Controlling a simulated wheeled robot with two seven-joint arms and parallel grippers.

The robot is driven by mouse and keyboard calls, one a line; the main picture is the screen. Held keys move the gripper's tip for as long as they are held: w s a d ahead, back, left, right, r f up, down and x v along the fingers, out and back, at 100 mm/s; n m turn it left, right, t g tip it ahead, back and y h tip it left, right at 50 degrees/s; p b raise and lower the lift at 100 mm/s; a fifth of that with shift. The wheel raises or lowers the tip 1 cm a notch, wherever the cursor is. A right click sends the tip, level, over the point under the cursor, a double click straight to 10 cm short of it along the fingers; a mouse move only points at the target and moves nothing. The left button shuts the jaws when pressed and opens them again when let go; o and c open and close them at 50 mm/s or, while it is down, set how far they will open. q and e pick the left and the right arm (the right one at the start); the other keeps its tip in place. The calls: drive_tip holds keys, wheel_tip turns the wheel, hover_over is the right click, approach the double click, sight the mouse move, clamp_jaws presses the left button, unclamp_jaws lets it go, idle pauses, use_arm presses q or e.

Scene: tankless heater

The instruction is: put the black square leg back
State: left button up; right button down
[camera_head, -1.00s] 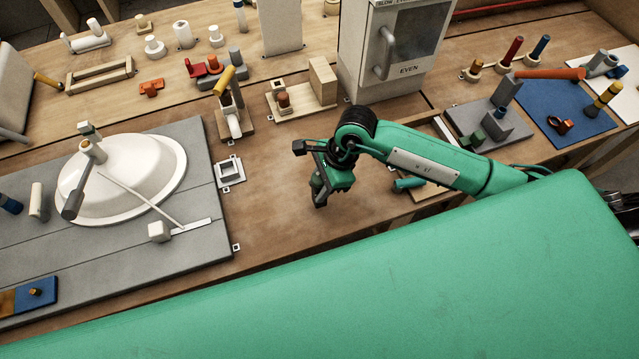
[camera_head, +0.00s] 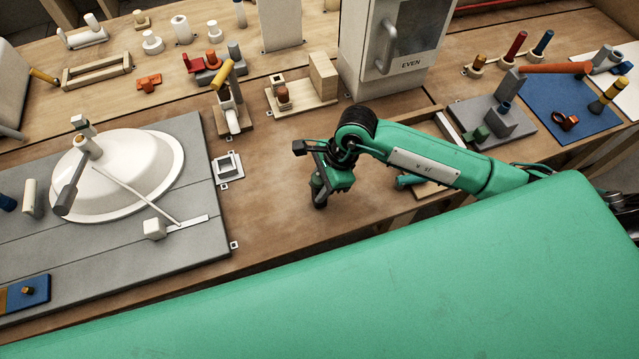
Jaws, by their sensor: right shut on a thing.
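My right gripper (camera_head: 321,190) hangs low over the brown worktable, near the middle of the view, pointing down. It is shut on a small dark piece (camera_head: 320,204) that shows just below the fingers. This piece looks like the black square leg, but most of it is hidden by the gripper. I cannot tell whether it touches the table. A small square white fitting (camera_head: 228,166) with a grey middle lies to the left of the gripper, at the edge of the grey board. My left gripper is not in view.
The grey board (camera_head: 200,255) with a white dome (camera_head: 125,185) fills the left. A white cabinet (camera_head: 405,45) stands behind my arm. A wooden block stand (camera_head: 323,80) and a yellow-handled tool (camera_head: 223,75) stand at the back. Bare table lies left of the gripper.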

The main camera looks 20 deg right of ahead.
drive_tip(key=shift+f+b, duration=0.3)
drive_tip(key=shift+f, duration=0.05)
drive_tip(key=c, duration=0.9)
unclamp_jaws()
drive_tip(key=shift+c, duration=0.2)
drive_tip(key=b+v, duration=0.3)
drive_tip(key=v, duration=1.1)
drive_tip(key=shift+f, duration=0.1)
